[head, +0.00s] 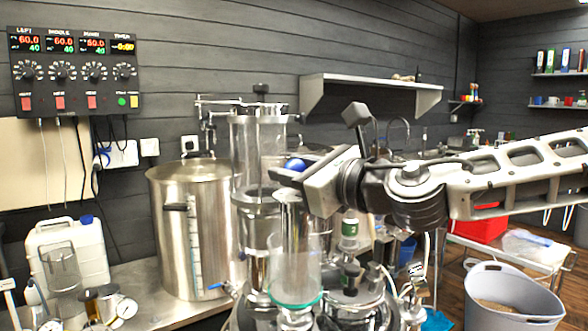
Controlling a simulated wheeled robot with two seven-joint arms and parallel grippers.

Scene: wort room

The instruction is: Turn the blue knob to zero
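A round blue knob (295,164) shows near the middle of the head view, in front of the tall glass and steel column. My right gripper (290,174) reaches in from the right, its dark fingertip in front of the knob's lower part. I cannot tell whether it touches the knob or whether its fingers are apart. No scale or mark on the knob can be read. A small blue valve handle (216,286) also shows low on the steel pot. My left gripper is out of view.
The large steel pot (186,235) stands left of the column. A clear cylinder with a green rim (296,299) stands below my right gripper. A control panel (74,72) with dark dials hangs at upper left. A wall shelf (372,84) is above my arm.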

